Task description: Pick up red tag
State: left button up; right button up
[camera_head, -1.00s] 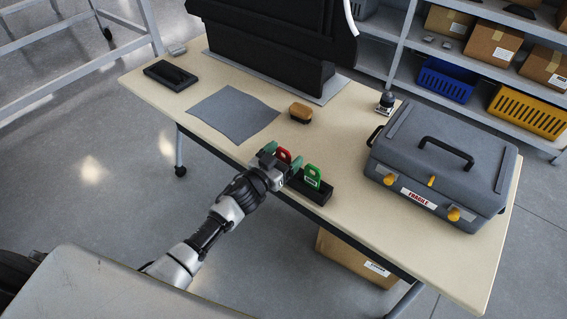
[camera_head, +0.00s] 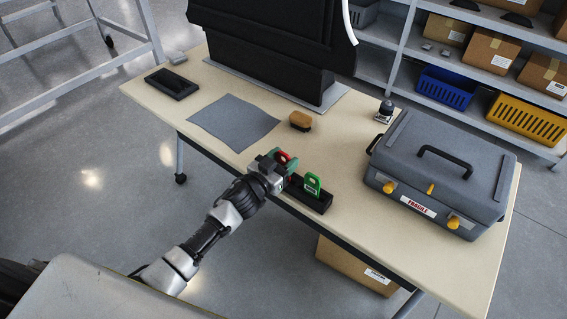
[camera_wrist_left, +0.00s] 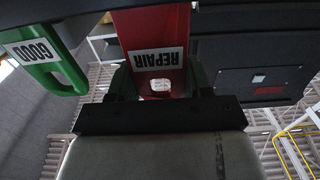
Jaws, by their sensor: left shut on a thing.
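The red tag (camera_head: 283,157) stands at the left end of a black holder (camera_head: 314,200) near the table's front edge. In the left wrist view the red tag (camera_wrist_left: 153,40) fills the upper middle and bears a "REPAIR" label. My left gripper (camera_head: 279,163) is shut on the red tag, with a finger on each side of it. A green tag (camera_head: 313,184) stands upright in the holder to the right; in the left wrist view the green tag (camera_wrist_left: 45,55) reads "GOOD". The tag's lower end is hard to see in the head view. My right gripper is not in view.
A grey case (camera_head: 440,170) stands at the table's right. A brush (camera_head: 300,120), a grey cloth (camera_head: 232,122) and a black tray (camera_head: 172,83) lie behind and left. A large black object (camera_head: 270,50) stands at the back. Bare table (camera_head: 345,150) lies between holder and case.

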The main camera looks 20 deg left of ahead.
pick_arm(q)
jog(key=r, duration=0.1)
jog(key=d+r, duration=0.1)
jog(key=r, duration=0.1)
jog(key=d+r, duration=0.6)
jog(key=d, duration=0.4)
jog(key=shift+w+d, duration=0.35)
jog(key=shift+w, duration=0.05)
jog(key=shift+r, duration=0.1)
